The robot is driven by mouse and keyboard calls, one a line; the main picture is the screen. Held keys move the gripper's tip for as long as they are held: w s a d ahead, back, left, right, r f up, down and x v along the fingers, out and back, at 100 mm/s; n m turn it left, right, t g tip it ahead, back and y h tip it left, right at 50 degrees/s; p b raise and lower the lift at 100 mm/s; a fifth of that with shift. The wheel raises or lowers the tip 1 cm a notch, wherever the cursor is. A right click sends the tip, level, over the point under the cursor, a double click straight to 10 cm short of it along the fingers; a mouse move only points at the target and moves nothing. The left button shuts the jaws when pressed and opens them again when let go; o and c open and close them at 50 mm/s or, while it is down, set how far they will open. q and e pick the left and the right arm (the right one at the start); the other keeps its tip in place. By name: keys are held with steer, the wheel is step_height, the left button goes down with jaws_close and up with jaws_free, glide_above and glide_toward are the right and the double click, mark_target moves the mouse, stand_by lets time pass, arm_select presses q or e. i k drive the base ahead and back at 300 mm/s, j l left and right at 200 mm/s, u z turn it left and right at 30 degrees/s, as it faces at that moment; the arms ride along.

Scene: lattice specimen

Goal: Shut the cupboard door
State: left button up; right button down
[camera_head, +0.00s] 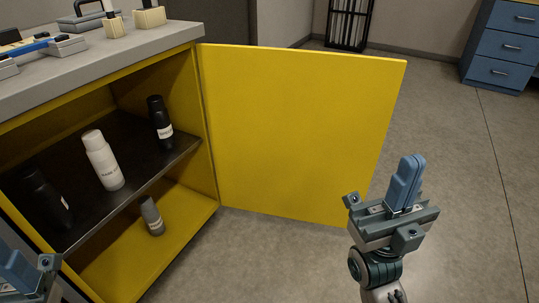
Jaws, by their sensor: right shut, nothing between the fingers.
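The yellow cupboard door (298,125) stands wide open, swung out to the right from its hinge side at the right edge of the cupboard (208,150). The cupboard is yellow inside, with a dark shelf. My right gripper (410,165) is shut and empty, in front of the door's lower right corner in the picture. It looks apart from the door, though the exact gap is hard to tell. My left gripper (22,272) shows only partly at the lower left corner, in front of the cupboard, and its fingertips are hard to make out.
A white bottle (103,160) and dark bottles (160,123) stand on the shelf; a grey bottle (152,215) is below. Tools lie on the grey countertop (160,42). A blue drawer unit (503,45) and a black rack (349,22) stand behind. The floor at right is clear.

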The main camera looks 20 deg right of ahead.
mark_target(293, 133)
steer(key=i+l+z, duration=0.1)
steer(key=i+l, duration=0.15)
steer(key=l, duration=0.25)
steer(key=i+l+z, duration=0.1)
steer(key=i+l, duration=0.15)
steer(key=l, duration=0.2)
steer(key=i+l+z, duration=0.1)
steer(key=i+l, duration=0.2)
steer(key=l, duration=0.15)
